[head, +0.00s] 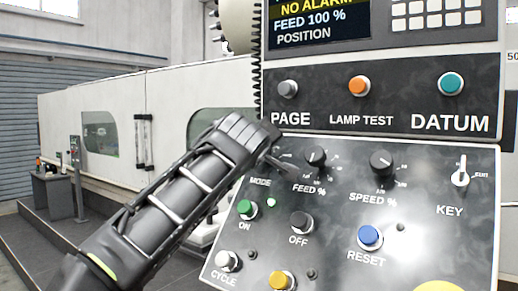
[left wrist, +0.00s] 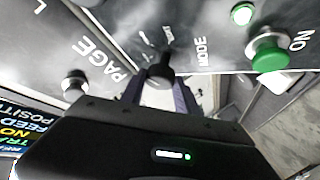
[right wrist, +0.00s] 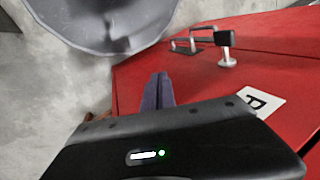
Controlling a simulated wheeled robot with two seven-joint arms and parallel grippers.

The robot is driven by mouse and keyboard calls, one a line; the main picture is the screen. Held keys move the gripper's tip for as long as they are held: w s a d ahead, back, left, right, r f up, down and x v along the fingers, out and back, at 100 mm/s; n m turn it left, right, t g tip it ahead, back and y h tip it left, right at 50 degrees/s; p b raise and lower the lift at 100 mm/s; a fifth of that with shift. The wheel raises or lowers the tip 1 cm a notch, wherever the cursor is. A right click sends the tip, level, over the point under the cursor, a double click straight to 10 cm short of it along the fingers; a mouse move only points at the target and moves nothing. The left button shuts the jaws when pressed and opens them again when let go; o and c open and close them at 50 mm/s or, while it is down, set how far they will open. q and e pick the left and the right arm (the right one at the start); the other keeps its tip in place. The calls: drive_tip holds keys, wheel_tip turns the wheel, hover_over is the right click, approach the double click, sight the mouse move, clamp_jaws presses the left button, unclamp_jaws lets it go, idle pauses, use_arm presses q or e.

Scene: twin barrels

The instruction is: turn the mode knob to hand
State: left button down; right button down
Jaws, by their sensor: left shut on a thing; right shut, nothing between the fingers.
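The mode knob (left wrist: 161,68) is a small black knob on the dark lower panel, near the MODE label (head: 261,182). My left gripper (left wrist: 158,88) has its two fingers on either side of the knob and is shut on it. In the head view my left gripper (head: 281,163) reaches in from the left and mostly hides the knob. The position marks around the knob are too small and blurred to read. My right gripper (right wrist: 158,91) is shut and empty, and shows only in the right wrist view.
The feed knob (head: 316,156) is close to the right of my left gripper, with the speed knob (head: 381,163) beyond. The green ON button (head: 245,209) is below. In the right wrist view a red surface (right wrist: 265,60) with metal handles and a grey round thing (right wrist: 105,20) are near.

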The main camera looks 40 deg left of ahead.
idle(0.4)
use_arm(q)
drive_tip(key=c, duration=0.9)
unclamp_jaws()
drive_tip(key=b+v, duration=0.2)
drive_tip(key=v, duration=0.6)
drive_tip(key=shift+w, duration=0.1)
